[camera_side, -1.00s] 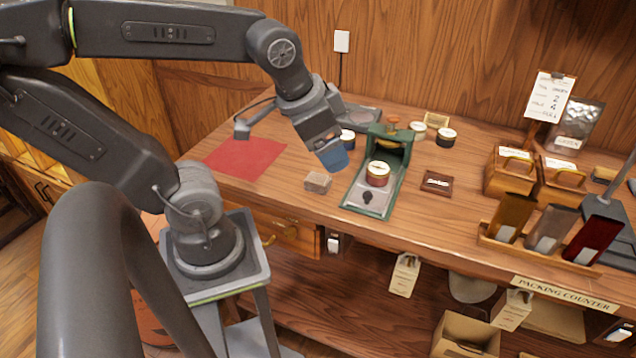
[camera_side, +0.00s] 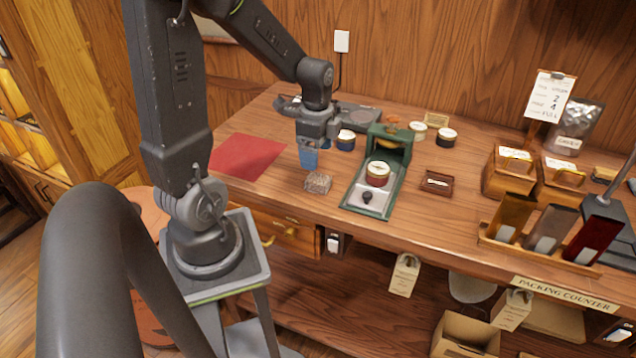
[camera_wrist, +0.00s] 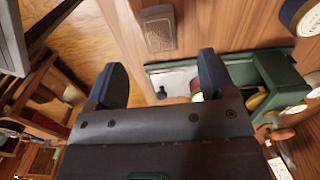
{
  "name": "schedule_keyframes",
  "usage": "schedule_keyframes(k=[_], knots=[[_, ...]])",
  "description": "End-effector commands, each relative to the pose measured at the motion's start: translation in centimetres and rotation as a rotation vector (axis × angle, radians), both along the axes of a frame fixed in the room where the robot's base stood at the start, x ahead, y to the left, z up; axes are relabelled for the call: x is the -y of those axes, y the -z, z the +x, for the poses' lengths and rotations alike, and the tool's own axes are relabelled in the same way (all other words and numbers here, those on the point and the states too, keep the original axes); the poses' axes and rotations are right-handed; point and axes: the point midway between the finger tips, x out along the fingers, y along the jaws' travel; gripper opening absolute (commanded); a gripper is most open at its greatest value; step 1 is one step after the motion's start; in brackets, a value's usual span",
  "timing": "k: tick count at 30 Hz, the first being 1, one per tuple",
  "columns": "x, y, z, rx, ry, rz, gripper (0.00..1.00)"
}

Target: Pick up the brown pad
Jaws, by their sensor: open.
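A small brown pad (camera_side: 318,182), blocky with a patterned top, lies on the wooden counter to the left of the green press. It also shows in the wrist view (camera_wrist: 158,28), beyond the fingertips and near the top edge. My gripper (camera_side: 308,158) points down just above and slightly left of the pad in the side view. In the wrist view my gripper (camera_wrist: 162,75) has its two dark blue fingers wide apart with nothing between them. The pad is apart from both fingers.
The green press (camera_side: 372,195) with a round tin (camera_side: 377,174) stands close right of the pad. A red cloth (camera_side: 245,157) lies to the left. Several tins stand behind. A small brown tray (camera_side: 437,183) is right of the press. The counter's front edge is near.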

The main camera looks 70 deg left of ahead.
Motion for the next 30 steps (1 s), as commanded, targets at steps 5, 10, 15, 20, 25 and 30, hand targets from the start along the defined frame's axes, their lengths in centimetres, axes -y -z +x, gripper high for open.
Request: schedule_keyframes(k=[5,10,15,20,25,30], knots=[[0.1,2.5,0.0,-0.002,0.0,-0.002,0.77],[0.1,3.5,0.0,-0.001,0.0,-0.001,0.77],[0.4,5.9,0.0,-0.004,0.001,-0.003,0.77],[0.4,7.8,0.1,-0.002,0.0,-0.001,0.77],[0.3,8.2,0.1,0.001,-0.001,0.002,0.77],[0.3,8.2,0.1,0.001,-0.001,0.002,0.74]])
